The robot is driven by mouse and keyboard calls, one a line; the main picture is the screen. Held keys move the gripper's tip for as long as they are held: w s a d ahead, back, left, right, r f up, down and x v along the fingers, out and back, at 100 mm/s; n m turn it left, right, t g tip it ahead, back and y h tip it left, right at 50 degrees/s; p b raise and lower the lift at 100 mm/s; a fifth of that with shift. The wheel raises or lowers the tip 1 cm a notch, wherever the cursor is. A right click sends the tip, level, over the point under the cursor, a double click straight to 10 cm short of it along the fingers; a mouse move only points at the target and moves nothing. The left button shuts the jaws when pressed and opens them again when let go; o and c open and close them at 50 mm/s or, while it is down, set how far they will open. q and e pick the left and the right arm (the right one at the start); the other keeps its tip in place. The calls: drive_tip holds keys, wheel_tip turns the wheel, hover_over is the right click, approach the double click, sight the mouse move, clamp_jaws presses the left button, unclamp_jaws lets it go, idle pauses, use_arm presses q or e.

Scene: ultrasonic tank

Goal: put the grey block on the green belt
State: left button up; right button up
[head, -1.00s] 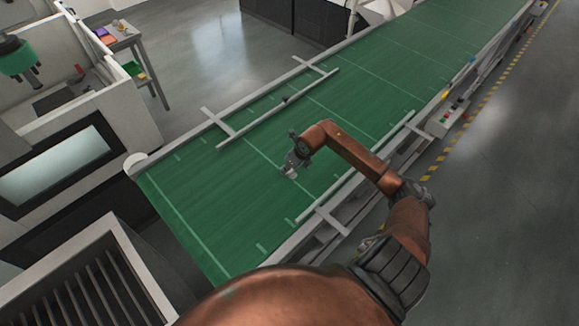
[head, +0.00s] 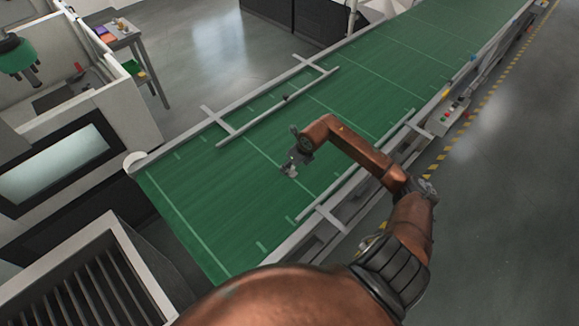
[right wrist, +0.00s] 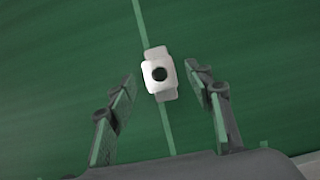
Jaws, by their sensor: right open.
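The green belt (head: 215,185) runs diagonally from the near left to the far right in the head view. The grey block (right wrist: 159,74) shows in the right wrist view as a pale piece with a dark round hole, lying over a light line on the green surface. My right gripper (right wrist: 160,95) is open, its two fingers apart on either side of the block and not touching it. In the head view my right gripper (head: 289,169) is over the near part of the belt, with the block small and hard to separate from the fingers. My left gripper is out of view.
Pale rails (head: 280,105) stand along the belt's far edge, and another rail (head: 355,165) lies along its near edge. A control box with buttons (head: 450,119) is on the right side. A slatted grey bin (head: 85,285) stands at the lower left.

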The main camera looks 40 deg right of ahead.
drive_tip(key=b+v, duration=0.1)
drive_tip(key=v, duration=0.9)
drive_tip(key=shift+r+b, duration=0.15)
drive_tip(key=shift+b, duration=0.25)
